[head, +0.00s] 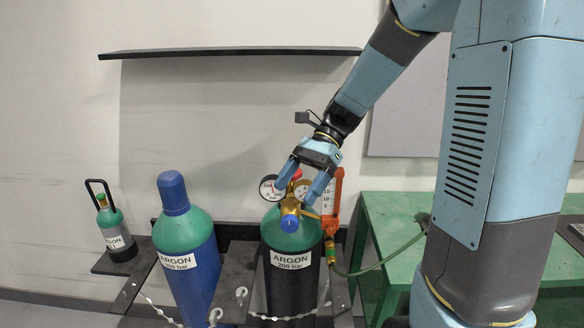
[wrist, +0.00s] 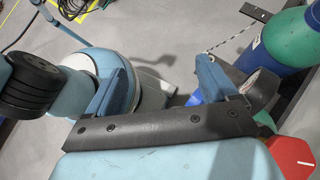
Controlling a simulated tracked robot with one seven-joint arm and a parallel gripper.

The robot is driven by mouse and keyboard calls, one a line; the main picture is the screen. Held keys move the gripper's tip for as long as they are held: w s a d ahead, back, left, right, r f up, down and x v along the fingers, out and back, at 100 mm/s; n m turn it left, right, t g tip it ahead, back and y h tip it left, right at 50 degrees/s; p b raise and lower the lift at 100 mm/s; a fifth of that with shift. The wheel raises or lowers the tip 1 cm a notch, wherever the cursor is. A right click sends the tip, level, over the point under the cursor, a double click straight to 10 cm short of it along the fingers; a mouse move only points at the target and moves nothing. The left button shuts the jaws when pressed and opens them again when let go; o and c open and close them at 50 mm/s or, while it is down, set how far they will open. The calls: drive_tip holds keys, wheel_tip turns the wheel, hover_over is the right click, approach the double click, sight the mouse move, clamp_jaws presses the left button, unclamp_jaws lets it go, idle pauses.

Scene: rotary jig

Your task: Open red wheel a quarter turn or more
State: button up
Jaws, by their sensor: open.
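In the wrist view a red faceted wheel (wrist: 291,157) lies at the lower right corner, outside my fingers and cut by the frame. My gripper (head: 300,188) is open and points down in front of the regulator, just above its blue knob (head: 289,223). The wrist view shows my two fingers (wrist: 157,85) spread with nothing held between them. Whether a finger touches the regulator cannot be told.
Gauges (head: 269,188) and a red-framed flowmeter (head: 336,200) flank the regulator, with a hose running right. A blue-capped cylinder (head: 172,195) stands to the left, and a small cylinder (head: 110,222) farther left. A dark shelf (head: 230,51) is above; a green bench (head: 385,215) is right.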

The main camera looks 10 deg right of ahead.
drive_tip(key=w+a+r+n+t+h, duration=0.1)
drive_tip(key=w+r+n+t+h, duration=0.65)
drive_tip(key=w+t+h, duration=0.35)
drive_tip(key=shift+g+y, duration=0.4)
drive_tip(key=shift+y, duration=0.2)
drive_tip(key=x, duration=0.9)
drive_tip(key=w+x, duration=0.1)
drive_tip(key=x, duration=0.3)
drive_tip(key=shift+w+f, duration=0.1)
drive_tip(key=shift+f, duration=0.05)
drive_tip(key=shift+c, duration=0.5)
drive_tip(key=c, duration=1)
drive_tip(key=shift+o, duration=0.2)
